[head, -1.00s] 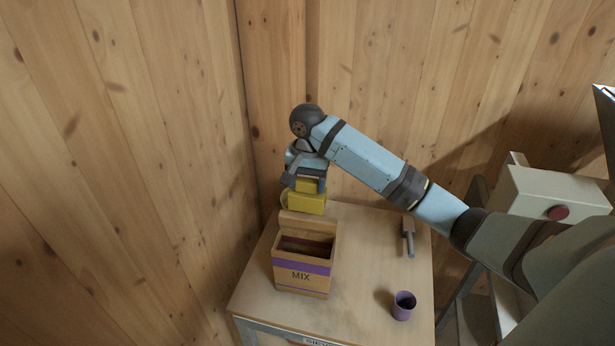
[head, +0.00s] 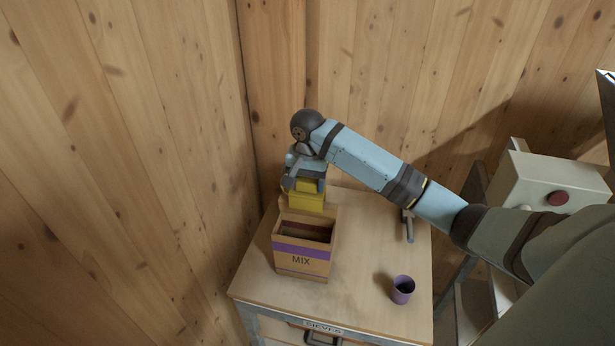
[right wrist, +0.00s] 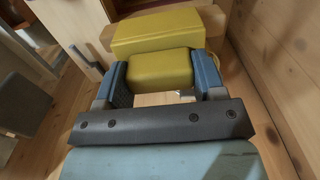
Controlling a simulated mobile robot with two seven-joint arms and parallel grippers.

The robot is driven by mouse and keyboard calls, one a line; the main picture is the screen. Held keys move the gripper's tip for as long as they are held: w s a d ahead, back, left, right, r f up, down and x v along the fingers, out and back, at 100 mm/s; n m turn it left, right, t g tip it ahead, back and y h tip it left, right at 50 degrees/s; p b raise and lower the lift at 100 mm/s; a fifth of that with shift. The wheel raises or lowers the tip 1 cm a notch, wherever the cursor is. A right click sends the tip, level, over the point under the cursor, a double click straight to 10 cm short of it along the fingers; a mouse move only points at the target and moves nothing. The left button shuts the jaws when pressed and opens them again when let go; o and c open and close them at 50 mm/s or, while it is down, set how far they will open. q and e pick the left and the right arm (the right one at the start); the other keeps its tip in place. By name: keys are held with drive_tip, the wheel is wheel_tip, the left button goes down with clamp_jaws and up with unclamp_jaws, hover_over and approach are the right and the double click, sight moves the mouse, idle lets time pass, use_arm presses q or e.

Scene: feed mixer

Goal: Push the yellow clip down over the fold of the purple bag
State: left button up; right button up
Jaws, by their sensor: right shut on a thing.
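The tan bag with a purple band and the word MIX (head: 301,261) stands upright on the small table, its top open. The yellow clip (head: 308,202) is at the bag's back edge, level with or just above the tan strip (head: 284,202) there. My right gripper (head: 305,183) is above the clip, shut on its raised grip. In the right wrist view, the fingers hold the yellow grip (right wrist: 161,70) from both sides, with the wider clip body (right wrist: 170,31) beyond. I cannot tell how far the clip sits over the fold. My left gripper is out of view.
A purple cup (head: 402,290) stands at the table's front right. A grey-handled tool (head: 408,228) lies at the right, partly under my arm. A pale box with a red button (head: 557,198) is further right. Wooden walls close in behind and left. The table top (head: 350,262) is clear in the middle.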

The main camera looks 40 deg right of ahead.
drive_tip(key=shift+f, duration=1.45)
drive_tip(key=o, duration=1)
drive_tip(key=shift+c, duration=0.2)
drive_tip(key=shift+r, duration=0.1)
drive_tip(key=shift+r, duration=3.35)
drive_tip(key=shift+f, duration=0.1)
